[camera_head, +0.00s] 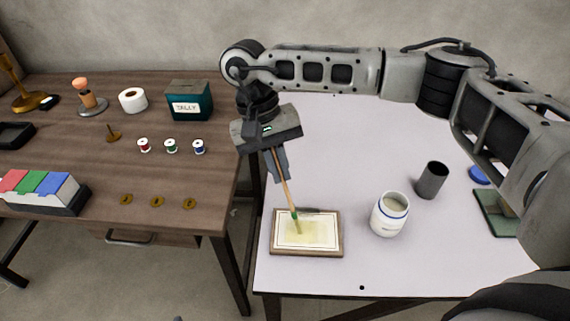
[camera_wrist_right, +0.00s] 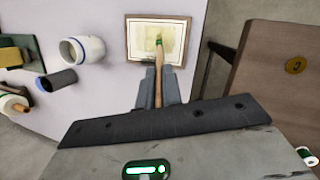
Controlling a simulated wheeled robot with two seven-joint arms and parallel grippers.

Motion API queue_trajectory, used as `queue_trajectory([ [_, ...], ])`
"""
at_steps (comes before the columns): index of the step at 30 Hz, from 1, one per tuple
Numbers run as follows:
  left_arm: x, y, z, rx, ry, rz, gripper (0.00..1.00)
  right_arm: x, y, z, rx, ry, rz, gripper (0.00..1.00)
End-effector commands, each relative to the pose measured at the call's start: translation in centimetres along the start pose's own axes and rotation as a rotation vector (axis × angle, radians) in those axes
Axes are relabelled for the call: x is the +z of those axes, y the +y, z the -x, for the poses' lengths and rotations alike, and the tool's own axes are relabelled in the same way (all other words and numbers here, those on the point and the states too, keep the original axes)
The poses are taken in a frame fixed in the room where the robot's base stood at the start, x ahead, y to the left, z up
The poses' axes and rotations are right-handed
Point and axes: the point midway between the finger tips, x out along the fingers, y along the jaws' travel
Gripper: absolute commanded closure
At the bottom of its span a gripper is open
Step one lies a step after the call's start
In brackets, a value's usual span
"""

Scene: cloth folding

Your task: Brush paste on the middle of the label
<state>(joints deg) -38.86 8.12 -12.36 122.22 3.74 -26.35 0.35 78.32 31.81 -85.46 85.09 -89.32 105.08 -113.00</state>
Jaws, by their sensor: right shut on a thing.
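The label (camera_head: 320,237) is a cream sheet with a dark border line, lying on a wooden-edged board (camera_head: 307,254) near the front left of the white table. A yellowish patch covers much of its middle. My right gripper (camera_head: 278,172) is above the board, shut on the wooden handle of the brush (camera_head: 287,197). The brush is tilted, its green-banded head down at the label's middle; I cannot tell whether the bristles press on it. The right wrist view shows the brush (camera_wrist_right: 161,68) over the label (camera_wrist_right: 177,37). The paste jar (camera_head: 389,214) stands open to the right. My left gripper is not in view.
A dark grey cup (camera_head: 431,180), a green block or pad (camera_head: 494,212) and a blue lid (camera_head: 480,174) are at the right of the white table (camera_head: 330,150). A brown desk (camera_head: 60,140) on the left holds spools, brass pieces and a teal tally box (camera_head: 189,101).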

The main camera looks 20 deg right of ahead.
Motion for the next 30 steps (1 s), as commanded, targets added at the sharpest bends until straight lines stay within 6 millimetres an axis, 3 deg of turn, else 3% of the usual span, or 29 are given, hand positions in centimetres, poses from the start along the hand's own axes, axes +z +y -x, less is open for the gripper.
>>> queue_trajectory([
  [3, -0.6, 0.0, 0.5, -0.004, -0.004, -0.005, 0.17, 0.7, 0.8, 2.4, -0.002, 0.005, -0.002, 1.00],
  [18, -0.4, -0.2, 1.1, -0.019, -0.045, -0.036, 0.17, 2.0, 2.0, 6.4, -0.004, 0.001, -0.010, 1.00],
  [30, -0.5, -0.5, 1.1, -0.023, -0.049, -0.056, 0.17, 2.3, 2.4, 7.4, -0.003, -0.001, -0.013, 1.00],
])
